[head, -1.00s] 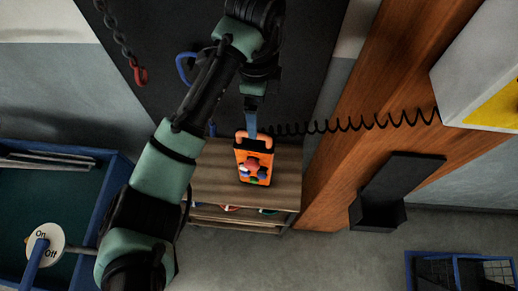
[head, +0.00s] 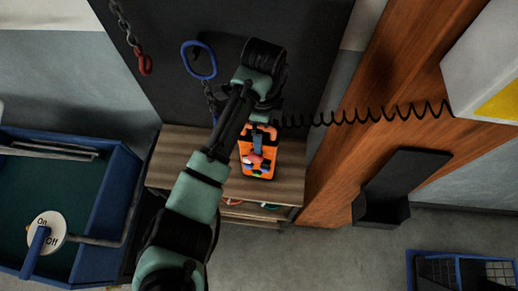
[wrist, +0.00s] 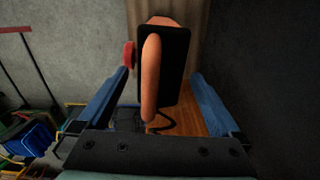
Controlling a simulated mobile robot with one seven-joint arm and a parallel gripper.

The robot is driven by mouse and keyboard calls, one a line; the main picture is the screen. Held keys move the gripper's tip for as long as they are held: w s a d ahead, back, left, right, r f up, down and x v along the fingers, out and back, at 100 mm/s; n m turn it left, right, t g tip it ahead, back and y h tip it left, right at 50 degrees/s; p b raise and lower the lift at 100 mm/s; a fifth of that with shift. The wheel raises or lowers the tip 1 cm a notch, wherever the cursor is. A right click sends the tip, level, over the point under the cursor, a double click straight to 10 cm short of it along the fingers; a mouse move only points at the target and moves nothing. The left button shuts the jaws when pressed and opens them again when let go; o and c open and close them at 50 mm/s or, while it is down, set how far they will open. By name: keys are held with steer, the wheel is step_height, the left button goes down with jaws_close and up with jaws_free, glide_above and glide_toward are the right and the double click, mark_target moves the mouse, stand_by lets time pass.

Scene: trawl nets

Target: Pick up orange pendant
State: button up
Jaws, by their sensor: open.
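The orange pendant (head: 259,158) is a hand-held control box with coloured buttons, above the wooden cabinet in the head view. A black coiled cord runs from its top to the right. In the wrist view the pendant (wrist: 151,75) shows its orange edge and a dark face, with a red button at its left. My gripper (wrist: 160,92) is open, with one blue finger on each side of the pendant. The pendant appears between or just beyond the fingertips; contact cannot be told. In the head view my arm partly covers the pendant's top.
The wooden cabinet (head: 163,178) stands below the pendant. A black holder (head: 400,187) is on the wooden post (head: 340,150) at right. A blue ring (head: 199,60) and a red hook (head: 145,64) hang on chains. A blue-edged bin (head: 115,205) with an On/Off lever is at left.

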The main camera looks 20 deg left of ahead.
jaws_close()
stand_by(0.4)
steer(key=shift+w+r, duration=0.1)
steer(key=shift+r, duration=0.1)
